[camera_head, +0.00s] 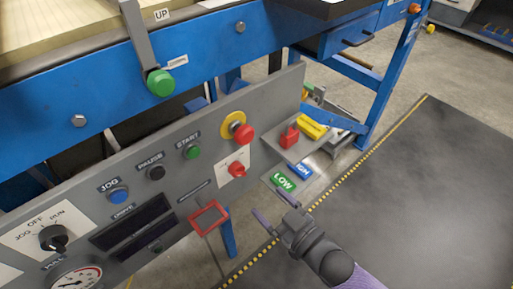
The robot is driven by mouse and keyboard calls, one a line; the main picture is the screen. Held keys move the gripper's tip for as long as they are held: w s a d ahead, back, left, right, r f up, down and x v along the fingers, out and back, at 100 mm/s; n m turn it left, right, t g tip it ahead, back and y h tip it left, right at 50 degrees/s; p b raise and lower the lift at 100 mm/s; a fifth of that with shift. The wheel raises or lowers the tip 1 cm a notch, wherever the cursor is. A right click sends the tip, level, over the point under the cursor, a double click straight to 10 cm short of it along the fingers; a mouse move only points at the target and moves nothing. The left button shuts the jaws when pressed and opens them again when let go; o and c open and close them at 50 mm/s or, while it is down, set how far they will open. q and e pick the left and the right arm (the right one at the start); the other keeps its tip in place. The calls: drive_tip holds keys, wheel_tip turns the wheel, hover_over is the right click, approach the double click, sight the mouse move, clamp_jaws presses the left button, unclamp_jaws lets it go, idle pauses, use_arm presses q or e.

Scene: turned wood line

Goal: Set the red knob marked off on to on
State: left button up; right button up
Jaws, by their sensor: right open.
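A red knob (237,169) sits on a small white plate at the right part of the grey control panel (175,192). The plate's lettering is too small to read, and I cannot tell which way the knob points. My right gripper (274,208) is open and empty, to the right of and below the knob in the picture, apart from it. Its two fingers point up and left, towards the panel. My left gripper is not in view.
Above the knob is a red mushroom button (244,134) on a yellow ring. A green START button (192,152) and a red square frame (209,216) are nearby. A shelf beside the panel holds a red item (289,138) and a yellow item (313,126). Open floor lies right.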

sight(242, 174)
drive_tip(key=b+x, duration=0.2)
drive_tip(key=x, duration=0.3)
drive_tip(key=b+x, duration=0.2)
drive_tip(key=x, duration=0.3)
drive_tip(key=shift+r+b, duration=0.2)
drive_tip(key=shift+b, duration=0.15)
drive_tip(key=shift+r, duration=0.1)
drive_tip(key=shift+c, duration=1.6)
drive_tip(key=c, duration=0.7)
clamp_jaws()
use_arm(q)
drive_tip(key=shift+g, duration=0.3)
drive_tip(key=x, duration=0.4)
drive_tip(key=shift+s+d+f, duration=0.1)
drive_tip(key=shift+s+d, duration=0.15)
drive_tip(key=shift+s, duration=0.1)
